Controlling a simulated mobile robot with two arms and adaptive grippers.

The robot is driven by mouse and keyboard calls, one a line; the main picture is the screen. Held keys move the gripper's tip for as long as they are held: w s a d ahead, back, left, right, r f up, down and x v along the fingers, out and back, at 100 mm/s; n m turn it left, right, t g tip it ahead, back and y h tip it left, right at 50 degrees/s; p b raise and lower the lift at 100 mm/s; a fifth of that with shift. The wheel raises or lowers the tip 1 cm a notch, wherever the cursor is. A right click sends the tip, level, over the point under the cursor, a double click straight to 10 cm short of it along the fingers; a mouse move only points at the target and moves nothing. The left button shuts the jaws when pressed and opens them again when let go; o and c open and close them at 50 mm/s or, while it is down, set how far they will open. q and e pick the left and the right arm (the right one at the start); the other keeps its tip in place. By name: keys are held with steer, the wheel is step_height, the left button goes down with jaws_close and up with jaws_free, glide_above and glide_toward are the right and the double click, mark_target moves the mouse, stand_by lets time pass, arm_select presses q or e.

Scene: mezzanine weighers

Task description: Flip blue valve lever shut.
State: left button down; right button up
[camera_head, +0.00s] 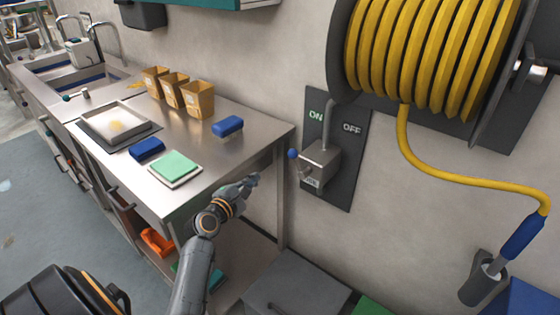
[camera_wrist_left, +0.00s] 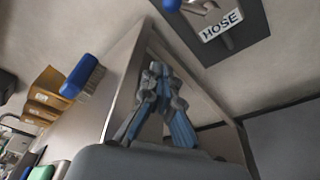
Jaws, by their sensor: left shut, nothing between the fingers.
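The valve lever with its blue knob (camera_head: 293,154) sticks out to the left of a grey metal valve box on the wall, on the ON side of a dark panel (camera_head: 345,175) marked ON and OFF. In the left wrist view the blue knob (camera_wrist_left: 172,4) is cut by the top edge, beside a HOSE label (camera_wrist_left: 220,25). My left gripper (camera_head: 255,180) is shut and empty, below and left of the knob, apart from it, near the steel counter's right corner. Its closed fingers also show in the wrist view (camera_wrist_left: 157,75). My right gripper is out of view.
The steel counter (camera_head: 225,165) holds blue brushes (camera_head: 228,126), cardboard bins (camera_head: 172,90), a tray (camera_head: 115,125) and a green pad (camera_head: 174,166). A yellow hose reel (camera_head: 430,55) hangs above right of the valve. A grey lidded bin (camera_head: 295,285) stands below the valve.

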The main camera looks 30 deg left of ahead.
mark_target(298, 163)
arm_select(q)
steer(key=shift+r, duration=0.1)
steer(key=w+d+p, duration=0.1)
steer(key=w+d, duration=0.1)
steer(key=w, duration=0.9)
steer(key=shift+w+r+p, duration=0.25)
steer(key=shift+r+p, duration=0.05)
steer(key=shift+a, duration=0.1)
steer(key=shift+d+r+m, duration=0.2)
steer(key=shift+d+m, duration=0.05)
steer(key=shift+m, duration=0.15)
